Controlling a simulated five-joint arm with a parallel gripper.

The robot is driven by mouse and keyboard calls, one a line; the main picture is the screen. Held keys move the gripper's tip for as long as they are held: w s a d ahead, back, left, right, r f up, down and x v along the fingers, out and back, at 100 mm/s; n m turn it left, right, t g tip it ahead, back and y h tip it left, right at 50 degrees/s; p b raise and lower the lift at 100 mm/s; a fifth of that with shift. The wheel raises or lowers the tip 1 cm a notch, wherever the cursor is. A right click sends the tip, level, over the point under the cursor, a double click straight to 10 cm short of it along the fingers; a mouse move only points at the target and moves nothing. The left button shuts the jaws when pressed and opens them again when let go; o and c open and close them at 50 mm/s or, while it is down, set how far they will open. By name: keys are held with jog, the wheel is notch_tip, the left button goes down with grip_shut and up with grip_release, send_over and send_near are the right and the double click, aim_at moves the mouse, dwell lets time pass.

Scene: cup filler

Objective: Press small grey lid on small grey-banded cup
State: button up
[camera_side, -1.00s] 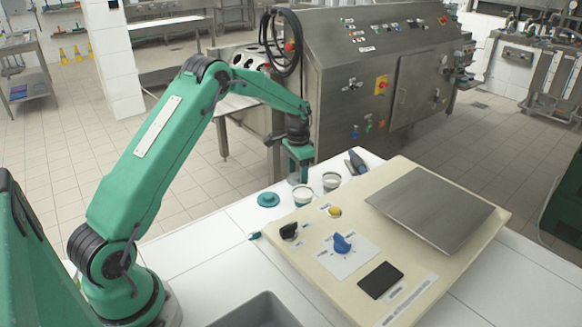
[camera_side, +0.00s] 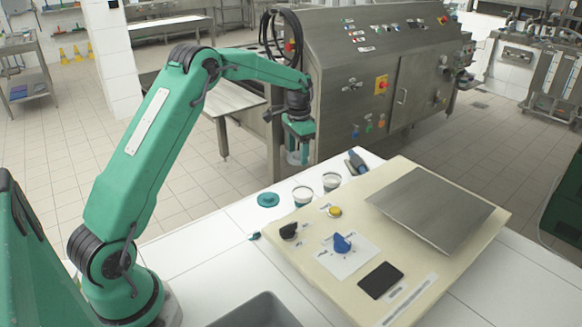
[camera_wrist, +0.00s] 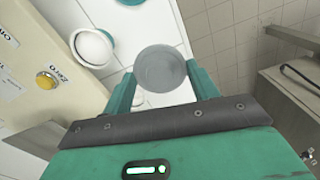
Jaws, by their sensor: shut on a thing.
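My gripper (camera_wrist: 160,82) is shut on the small grey lid (camera_wrist: 160,68), a round grey disc between its teal fingers. In the side view my gripper (camera_side: 298,158) holds it up in the air, clear of the table, behind the cups. Two small white cups stand upright and uncovered on the white table, a nearer one (camera_side: 302,196) and a farther one (camera_side: 331,181). Their band colours are too small to tell apart there. In the wrist view one cup (camera_wrist: 93,48) shows left of the lid, apart from it; a finger partly hides another white shape.
A teal lid (camera_side: 268,199) lies on the table left of the cups. A cream panel (camera_side: 300,250) with knobs, a yellow button (camera_side: 334,211) and a steel plate (camera_side: 430,205) is to the right. A blue-grey tool (camera_side: 356,162) stands behind the cups. A grey bin (camera_side: 255,312) is in front.

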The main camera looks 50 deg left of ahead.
notch_tip(320, 180, up, 3)
send_over(332, 177)
jog(key=shift+r, duration=0.15)
dwell(0.4)
jog(key=shift+f, duration=3.25)
jog(key=shift+f, duration=0.4)
jog(key=o, duration=1)
